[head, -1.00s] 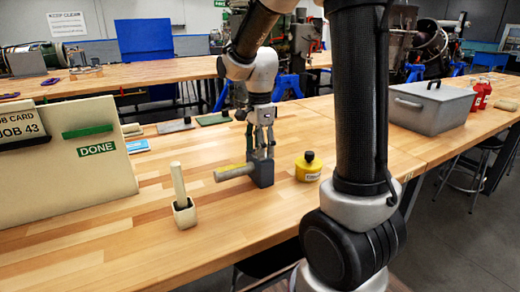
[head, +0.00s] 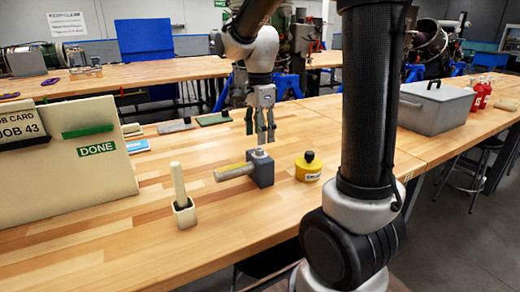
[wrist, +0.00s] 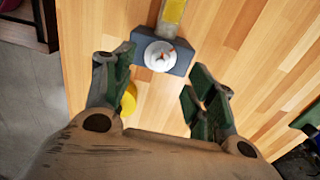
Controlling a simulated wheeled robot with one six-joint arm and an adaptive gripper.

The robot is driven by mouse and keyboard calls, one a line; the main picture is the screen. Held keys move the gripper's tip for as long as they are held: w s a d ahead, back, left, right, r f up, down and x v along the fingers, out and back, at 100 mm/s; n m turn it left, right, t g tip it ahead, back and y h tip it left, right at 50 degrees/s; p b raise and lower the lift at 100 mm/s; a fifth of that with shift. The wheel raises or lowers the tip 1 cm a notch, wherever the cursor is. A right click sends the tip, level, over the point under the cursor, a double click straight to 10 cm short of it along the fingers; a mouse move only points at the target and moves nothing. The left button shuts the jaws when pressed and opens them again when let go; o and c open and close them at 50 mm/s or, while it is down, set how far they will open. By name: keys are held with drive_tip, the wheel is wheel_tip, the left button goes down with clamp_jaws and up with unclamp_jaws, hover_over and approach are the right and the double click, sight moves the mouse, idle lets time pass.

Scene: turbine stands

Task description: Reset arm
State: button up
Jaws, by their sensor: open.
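My gripper (head: 262,130) hangs fingers down above the workbench in the head view. It is open and empty, with a gap between its fingertips and a grey block with a wooden handle (head: 262,168) lying on the bench below. In the wrist view the two green and grey fingers (wrist: 160,95) stand wide apart. The block (wrist: 180,65) lies beyond them, with a round light-coloured top facing the camera. My arm runs up out of the head view.
A yellow container with a dark cap (head: 308,167) stands right of the block. A small holder with an upright stick (head: 184,213) stands to the left. A job card board (head: 75,190) is at far left, a grey toolbox (head: 435,108) at right.

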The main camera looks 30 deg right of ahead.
idle(0.3)
drive_tip(key=shift+n, duration=1.1)
drive_tip(key=s+n, duration=0.1)
drive_tip(key=n, duration=0.1)
drive_tip(key=s+f+n, duration=0.1)
drive_tip(key=n, duration=0.2)
drive_tip(key=shift+s+f, duration=0.15)
drive_tip(key=shift+f, duration=0.05)
drive_tip(key=s+r+n+t, duration=0.2)
drive_tip(key=s+n, duration=0.3)
drive_tip(key=s, duration=0.3)
drive_tip(key=s+d+r+n+t, duration=0.1)
drive_tip(key=s+r+n, duration=0.3)
drive_tip(key=s, duration=0.5)
drive_tip(key=shift+s+d+r+n+t, duration=0.15)
drive_tip(key=shift+d+r+n+t, duration=0.1)
drive_tip(key=shift+n+t, duration=0.5)
